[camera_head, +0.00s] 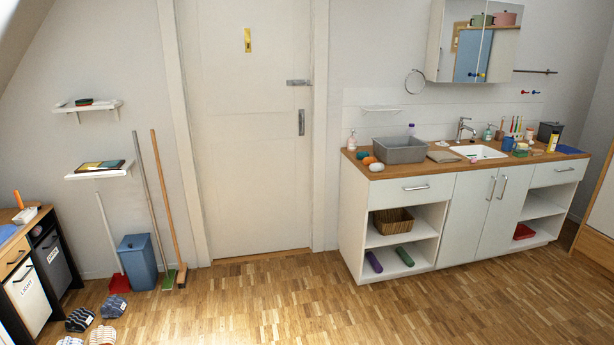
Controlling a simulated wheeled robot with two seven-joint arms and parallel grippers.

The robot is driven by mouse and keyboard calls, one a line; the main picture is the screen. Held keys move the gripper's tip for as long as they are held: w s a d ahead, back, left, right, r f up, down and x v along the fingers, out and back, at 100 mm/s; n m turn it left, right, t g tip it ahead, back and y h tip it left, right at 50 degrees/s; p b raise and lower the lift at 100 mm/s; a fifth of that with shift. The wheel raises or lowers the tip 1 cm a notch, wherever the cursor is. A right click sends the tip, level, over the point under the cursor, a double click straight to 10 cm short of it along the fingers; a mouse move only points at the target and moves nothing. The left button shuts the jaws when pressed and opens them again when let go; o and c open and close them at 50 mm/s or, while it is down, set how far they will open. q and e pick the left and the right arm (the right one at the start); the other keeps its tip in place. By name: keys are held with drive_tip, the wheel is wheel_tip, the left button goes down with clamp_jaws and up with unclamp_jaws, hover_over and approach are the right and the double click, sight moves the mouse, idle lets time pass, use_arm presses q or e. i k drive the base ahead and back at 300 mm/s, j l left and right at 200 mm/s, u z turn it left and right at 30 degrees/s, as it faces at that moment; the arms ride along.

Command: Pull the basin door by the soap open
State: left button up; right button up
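The basin cabinet stands against the back wall at the right, with a white sink (478,152) set in its wooden top. Below the sink are two white doors, a left door (462,222) and a right door (506,222), both shut. Each has an upright metal handle, the left handle (491,188) and the right handle (503,187), side by side at the middle seam. A green soap bottle (488,132) stands behind the sink, and a pinkish pump bottle (351,141) stands at the top's left end. Neither of my grippers is in view.
Drawers with bar handles, a left drawer (402,190) and a right drawer (556,173), sit above open shelves on either side. A grey tub (399,151) stands on the top. The wooden floor (400,310) before the cabinet is clear. Slippers (80,319) lie at the lower left.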

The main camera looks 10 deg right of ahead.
sight(512, 184)
drive_tip(key=i+z, duration=0.3)
drive_tip(key=i, duration=0.15)
drive_tip(key=i+z, duration=0.3)
drive_tip(key=i, duration=0.2)
drive_tip(key=i+j+z, duration=0.15)
drive_tip(key=i+z, duration=0.2)
drive_tip(key=i+j+z, duration=0.3)
drive_tip(key=i, duration=0.25)
drive_tip(key=i+l+z, duration=0.35)
drive_tip(key=i, duration=0.25)
drive_tip(key=i+l+z, duration=0.1)
drive_tip(key=i+z, duration=0.3)
drive_tip(key=i, duration=0.25)
drive_tip(key=i+z, duration=0.35)
drive_tip(key=i, duration=0.25)
drive_tip(key=i+l+u, duration=0.25)
drive_tip(key=i+l, duration=0.75)
